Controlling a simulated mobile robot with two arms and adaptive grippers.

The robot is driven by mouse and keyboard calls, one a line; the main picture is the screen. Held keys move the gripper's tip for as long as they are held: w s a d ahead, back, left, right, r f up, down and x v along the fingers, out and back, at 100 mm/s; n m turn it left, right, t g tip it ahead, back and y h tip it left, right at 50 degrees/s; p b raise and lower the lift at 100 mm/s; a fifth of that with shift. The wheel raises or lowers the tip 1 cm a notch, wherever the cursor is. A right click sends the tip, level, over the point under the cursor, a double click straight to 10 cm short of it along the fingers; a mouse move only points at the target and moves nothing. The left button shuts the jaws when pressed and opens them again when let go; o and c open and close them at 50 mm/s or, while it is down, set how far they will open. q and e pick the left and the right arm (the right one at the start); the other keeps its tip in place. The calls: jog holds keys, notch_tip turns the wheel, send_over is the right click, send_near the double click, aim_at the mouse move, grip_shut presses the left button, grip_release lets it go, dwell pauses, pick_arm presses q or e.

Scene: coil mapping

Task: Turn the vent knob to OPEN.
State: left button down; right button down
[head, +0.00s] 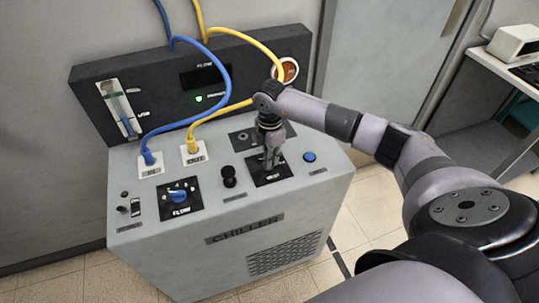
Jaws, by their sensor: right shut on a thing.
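The vent knob's black plate (271,177) lies on the top of the grey chiller box, right of centre. My right gripper (271,163) points down onto this plate from above, shut on the vent knob. The fingers hide most of the knob, so its setting cannot be read. My left gripper is not in view.
The chiller (232,200) also carries a blue flow knob (178,196), a black knob (229,176) and a blue button (310,157). A blue hose (228,85) and a yellow hose (262,41) loop up past the dark back panel (148,73). A bench (490,75) stands at right.

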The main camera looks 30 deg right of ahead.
jog(key=shift+r+m, duration=0.1)
jog(key=shift+m, duration=0.9)
jog(key=c, duration=1.7)
grip_release()
jog(key=shift+o, duration=0.2)
notch_tip(320, 180, up, 12)
